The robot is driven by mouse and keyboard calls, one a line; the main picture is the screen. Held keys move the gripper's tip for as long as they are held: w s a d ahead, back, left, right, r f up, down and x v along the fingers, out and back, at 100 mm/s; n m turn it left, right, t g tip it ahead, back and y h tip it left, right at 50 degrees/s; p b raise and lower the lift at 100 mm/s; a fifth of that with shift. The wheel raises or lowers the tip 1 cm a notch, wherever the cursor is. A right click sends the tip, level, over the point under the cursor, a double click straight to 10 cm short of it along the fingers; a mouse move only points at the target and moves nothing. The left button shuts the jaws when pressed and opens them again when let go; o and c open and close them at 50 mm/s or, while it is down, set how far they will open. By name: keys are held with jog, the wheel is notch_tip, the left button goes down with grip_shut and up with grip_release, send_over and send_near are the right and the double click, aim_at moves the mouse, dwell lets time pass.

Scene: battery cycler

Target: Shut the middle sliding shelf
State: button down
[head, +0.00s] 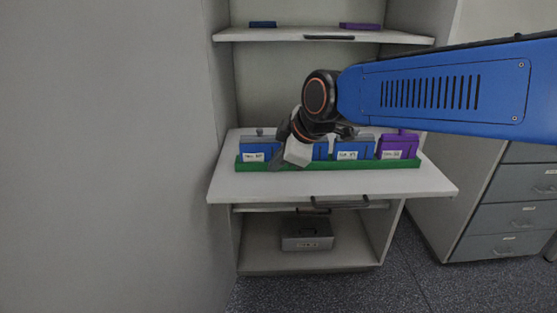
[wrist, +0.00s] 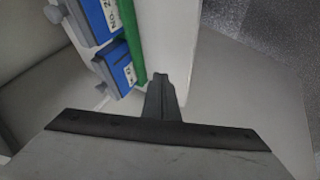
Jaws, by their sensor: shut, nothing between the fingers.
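The middle sliding shelf (head: 330,183) is a white board pulled far out of the cabinet, with a dark handle (head: 340,203) on its front edge. A green tray (head: 385,165) on it holds blue battery boxes (head: 347,149) and a purple one (head: 398,146). My gripper (head: 275,162) is over the shelf's left part, in front of the leftmost blue boxes. In the wrist view the fingers (wrist: 162,96) are together and empty, close to the white shelf (wrist: 170,40) and beside the green tray edge (wrist: 134,40). I cannot tell whether they touch the shelf.
The upper shelf (head: 280,35) carries small blue and purple boxes. Below, a lower shelf edge and a grey metal box (head: 307,233) sit in the cabinet. A grey wall (head: 100,150) is close on the left. A drawer unit (head: 510,215) stands at right.

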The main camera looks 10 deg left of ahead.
jog(key=x, duration=0.6)
jog(key=shift+f, duration=0.2)
jog(key=w, duration=0.1)
jog(key=w+a, duration=0.1)
jog(key=w, duration=0.1)
jog(key=shift+f, duration=0.2)
jog(key=shift+w+a, duration=0.25)
jog(key=shift+w, duration=0.3)
jog(key=shift+w, duration=0.1)
send_near(268, 130)
jog(key=a+f, duration=0.2)
jog(key=w+a+f, duration=0.1)
jog(key=a+f, duration=0.1)
jog(key=shift+w+a, duration=0.1)
jog(key=shift+a, duration=0.05)
jog(key=shift+w+a, duration=0.25)
jog(key=shift+w, duration=0.5)
jog(key=shift+w+r, duration=0.1)
jog(key=shift+r, duration=0.05)
jog(key=shift+w+r, duration=0.1)
